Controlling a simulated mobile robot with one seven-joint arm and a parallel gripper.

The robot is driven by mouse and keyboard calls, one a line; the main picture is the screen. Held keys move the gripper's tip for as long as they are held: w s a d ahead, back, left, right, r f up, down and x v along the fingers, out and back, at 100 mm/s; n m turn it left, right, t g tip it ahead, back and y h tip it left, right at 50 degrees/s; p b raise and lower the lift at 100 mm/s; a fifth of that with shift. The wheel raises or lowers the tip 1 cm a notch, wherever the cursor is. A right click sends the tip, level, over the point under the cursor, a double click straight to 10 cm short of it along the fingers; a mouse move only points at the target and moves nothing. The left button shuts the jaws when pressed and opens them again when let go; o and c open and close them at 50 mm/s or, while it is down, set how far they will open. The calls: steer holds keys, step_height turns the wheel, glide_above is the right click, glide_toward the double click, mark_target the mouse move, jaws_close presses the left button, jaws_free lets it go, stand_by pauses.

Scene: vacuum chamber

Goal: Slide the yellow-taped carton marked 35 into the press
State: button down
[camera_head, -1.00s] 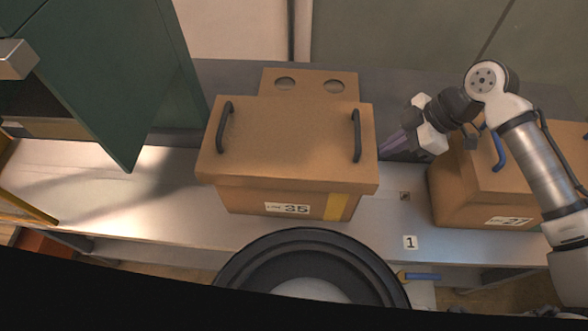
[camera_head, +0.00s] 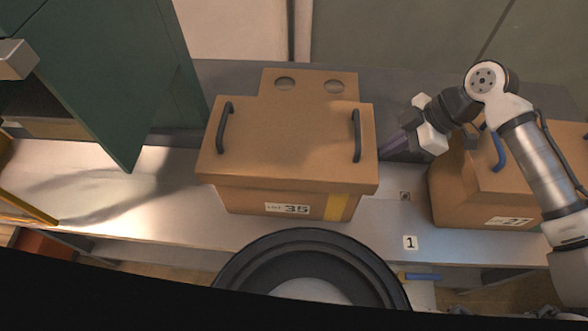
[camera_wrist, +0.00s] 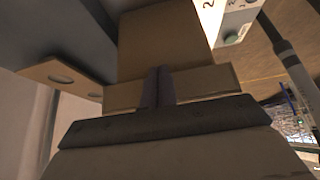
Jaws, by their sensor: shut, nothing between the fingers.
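The carton marked 35 (camera_head: 290,140) sits upright on the metal bench, left of my gripper. It has two dark handles on its lid, a yellow tape strip at the front right, and a back flap with two round holes. In the wrist view, the holed flap (camera_wrist: 62,78) shows at the left. My gripper (camera_head: 387,150) is beside the carton's right side, fingers shut and empty, pointing left towards it. Whether the fingertips touch the carton is unclear. The shut fingers also show in the wrist view (camera_wrist: 158,88). A green housing (camera_head: 110,70) with an open door, possibly the press, stands at the left.
Another carton, marked 27 (camera_head: 470,185), with a blue handle stands right of the bench's marker 1 (camera_head: 410,242). The metal bench (camera_head: 150,205) is bare between carton 35 and the green door. A yellow bar (camera_head: 30,208) lies at the far left.

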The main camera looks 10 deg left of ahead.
steer(key=shift+a, duration=0.1)
stand_by(0.5)
steer(key=shift+s+a+p, duration=0.7)
steer(key=shift+a+p, duration=0.3)
steer(key=shift+a, duration=18.15)
steer(key=shift+w+d+r+p, duration=0.1)
steer(key=shift+d+r+p, duration=0.3)
steer(key=shift+d+r, duration=0.5)
steer(key=shift+d+r+p, duration=0.4)
steer(key=shift+d+r, duration=0.2)
steer(key=shift+d, duration=0.6)
